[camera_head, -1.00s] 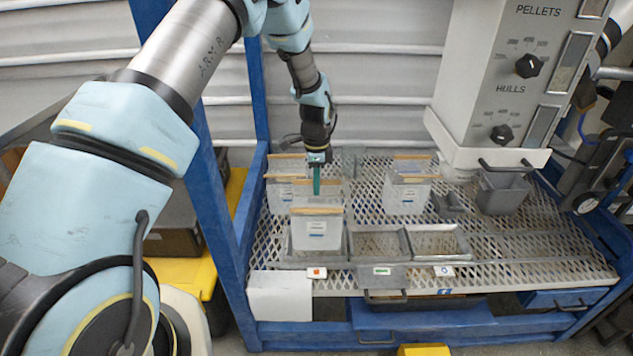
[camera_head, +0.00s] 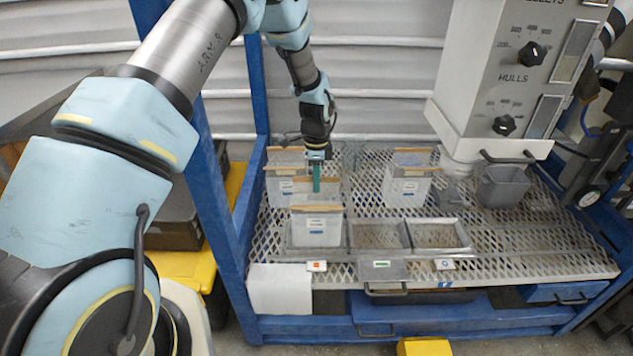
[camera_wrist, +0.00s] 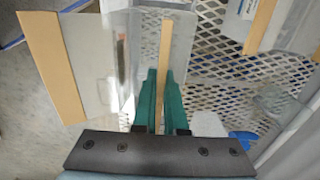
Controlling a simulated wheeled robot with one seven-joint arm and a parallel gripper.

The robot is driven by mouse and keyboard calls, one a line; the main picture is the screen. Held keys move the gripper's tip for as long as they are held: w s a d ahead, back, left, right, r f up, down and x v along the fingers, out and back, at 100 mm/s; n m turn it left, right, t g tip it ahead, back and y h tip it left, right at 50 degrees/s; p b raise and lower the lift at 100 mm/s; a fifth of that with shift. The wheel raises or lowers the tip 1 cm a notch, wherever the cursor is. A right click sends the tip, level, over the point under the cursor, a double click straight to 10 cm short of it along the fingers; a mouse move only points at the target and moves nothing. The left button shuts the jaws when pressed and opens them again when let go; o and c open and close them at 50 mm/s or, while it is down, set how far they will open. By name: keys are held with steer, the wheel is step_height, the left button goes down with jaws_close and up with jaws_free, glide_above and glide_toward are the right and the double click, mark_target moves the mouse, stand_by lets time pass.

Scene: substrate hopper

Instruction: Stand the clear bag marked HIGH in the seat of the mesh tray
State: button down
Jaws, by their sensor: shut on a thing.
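My gripper (camera_head: 316,185), with teal fingers, is shut on the tan top strip of a clear bag (camera_head: 287,188) at the left of the rack. In the wrist view the strip (camera_wrist: 165,55) lies between the fingers. Another clear bag (camera_head: 316,230) stands upright in front, at the left compartment of the mesh tray (camera_head: 408,249). The tray's middle and right compartments look empty. A further bag (camera_head: 287,157) stands behind, and one (camera_head: 407,188) stands to the right. The label print is too small to read, so I cannot tell which is marked HIGH.
The grey hopper (camera_head: 497,85) hangs at the right, above a grey bin (camera_head: 502,186). A small grey scoop-like piece (camera_head: 449,199) lies beside the bin. Blue posts (camera_head: 222,170) frame the rack's left side. Bare mesh (camera_head: 540,245) lies at the front right.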

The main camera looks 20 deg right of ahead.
steer(key=shift+f+b, duration=0.35)
steer(key=shift+f, duration=0.25)
steer(key=c, duration=0.9)
jaws_free()
